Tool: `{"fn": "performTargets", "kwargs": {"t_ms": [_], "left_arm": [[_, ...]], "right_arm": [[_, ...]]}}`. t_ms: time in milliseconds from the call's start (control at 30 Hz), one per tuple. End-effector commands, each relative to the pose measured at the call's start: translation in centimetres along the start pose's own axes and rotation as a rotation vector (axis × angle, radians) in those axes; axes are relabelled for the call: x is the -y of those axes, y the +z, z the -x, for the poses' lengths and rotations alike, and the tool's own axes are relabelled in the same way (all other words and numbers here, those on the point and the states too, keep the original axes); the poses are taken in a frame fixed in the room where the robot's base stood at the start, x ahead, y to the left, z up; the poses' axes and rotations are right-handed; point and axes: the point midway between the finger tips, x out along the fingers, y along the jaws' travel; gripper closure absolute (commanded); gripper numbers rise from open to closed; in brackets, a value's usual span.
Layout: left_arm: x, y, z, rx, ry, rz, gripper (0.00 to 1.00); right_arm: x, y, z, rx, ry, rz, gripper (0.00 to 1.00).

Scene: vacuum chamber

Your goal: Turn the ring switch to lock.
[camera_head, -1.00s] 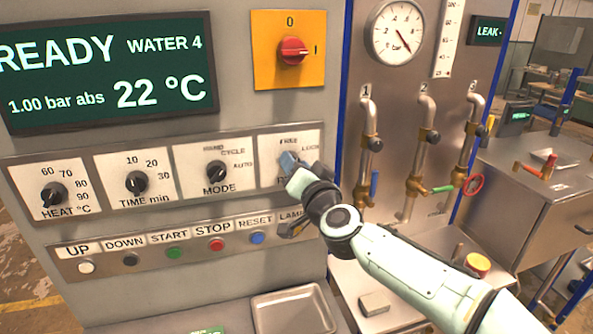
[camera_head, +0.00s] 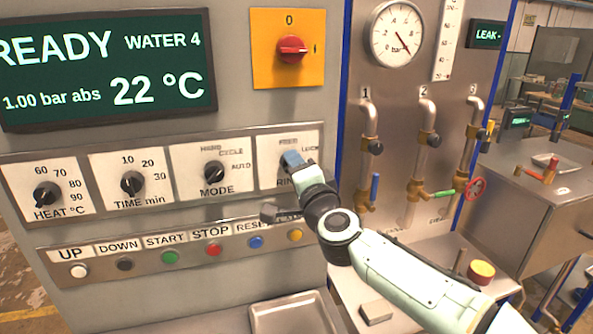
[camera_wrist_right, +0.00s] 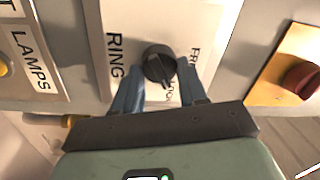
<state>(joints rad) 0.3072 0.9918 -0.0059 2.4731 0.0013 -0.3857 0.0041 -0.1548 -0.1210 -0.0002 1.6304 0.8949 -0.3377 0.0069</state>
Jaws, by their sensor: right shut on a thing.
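The ring switch (camera_wrist_right: 158,62) is a round black knob on a white plate (camera_head: 267,155) marked RING, FREE and LOCK. In the head view the knob is hidden behind my right gripper (camera_head: 292,160). In the right wrist view, the two blue fingers of my right gripper (camera_wrist_right: 158,75) stand on either side of the knob, shut on it. The LOCK lettering lies partly behind the knob and fingers, and I cannot tell exactly where the knob points. My left gripper is in neither view.
The black MODE knob (camera_head: 216,173) is left of the ring plate. A row of buttons, including blue RESET (camera_head: 256,242) and yellow LAMPS (camera_head: 295,235), runs below. A red rotary switch (camera_head: 291,49) on a yellow plate is above. Pipes with valves (camera_head: 372,147) stand to the right.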

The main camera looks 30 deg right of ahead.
Motion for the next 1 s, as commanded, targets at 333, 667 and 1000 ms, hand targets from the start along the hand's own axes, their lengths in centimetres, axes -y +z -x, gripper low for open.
{"fn": "performTargets", "kwargs": {"t_ms": [333,667,1000], "left_arm": [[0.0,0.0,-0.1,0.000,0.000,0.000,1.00],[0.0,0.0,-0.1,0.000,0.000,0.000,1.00],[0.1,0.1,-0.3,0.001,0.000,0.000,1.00]], "right_arm": [[-0.1,0.1,0.0,0.001,0.002,-0.015,0.89],[-0.1,0.1,0.0,0.000,0.001,-0.013,0.33],[0.0,-0.1,1.5,-0.002,-0.001,-0.013,0.33]]}}
